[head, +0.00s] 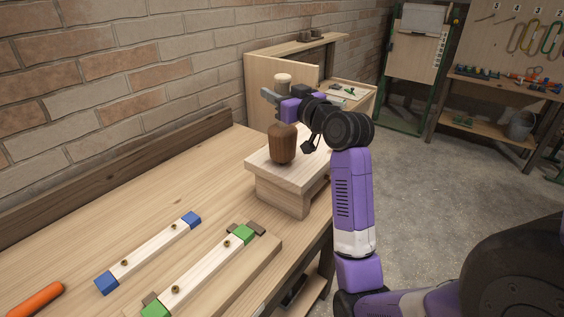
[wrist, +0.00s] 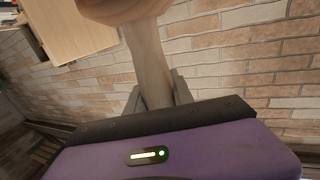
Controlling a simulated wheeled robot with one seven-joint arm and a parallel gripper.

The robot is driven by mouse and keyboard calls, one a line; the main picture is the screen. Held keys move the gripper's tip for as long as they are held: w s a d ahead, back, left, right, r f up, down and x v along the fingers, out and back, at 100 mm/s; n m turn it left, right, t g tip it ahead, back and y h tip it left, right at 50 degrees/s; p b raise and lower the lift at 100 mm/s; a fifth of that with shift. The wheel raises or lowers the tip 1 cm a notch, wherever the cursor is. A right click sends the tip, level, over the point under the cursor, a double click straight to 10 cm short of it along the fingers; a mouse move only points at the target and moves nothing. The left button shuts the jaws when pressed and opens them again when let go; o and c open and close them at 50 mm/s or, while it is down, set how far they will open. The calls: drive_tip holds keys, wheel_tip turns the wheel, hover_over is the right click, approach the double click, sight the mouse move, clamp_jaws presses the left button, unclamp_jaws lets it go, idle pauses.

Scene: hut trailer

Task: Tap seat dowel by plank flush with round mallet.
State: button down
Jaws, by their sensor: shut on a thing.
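A round mallet with a dark brown wooden head (head: 282,143) is upright, head down, over a pale wooden block (head: 268,168). I cannot tell whether the head touches the block. My gripper (head: 274,97) is shut on its handle below the pale top end (head: 283,78). In the wrist view the pale handle (wrist: 150,65) stands between the fingers, with a wider rounded wooden part at the top edge. A plank with blue ends (head: 150,250) and a plank with green ends (head: 202,267) each carry small round brownish dots. I cannot tell which is the seat dowel.
The planks lie on the wooden bench (head: 75,235), the green-ended one on a board. An orange handle (head: 37,299) lies at the near left. A brick wall (head: 120,70) runs behind the bench. A wooden cabinet (head: 262,82) stands beyond the block. Open floor lies to the right.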

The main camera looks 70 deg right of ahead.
drive_tip(key=d+r+p, duration=0.2)
drive_tip(key=d+r, duration=0.3)
drive_tip(key=d, duration=0.2)
drive_tip(key=shift+r, duration=0.2)
drive_tip(key=a+f+p, duration=0.1)
drive_tip(key=a, duration=0.6)
drive_tip(key=shift+a+f, duration=0.25)
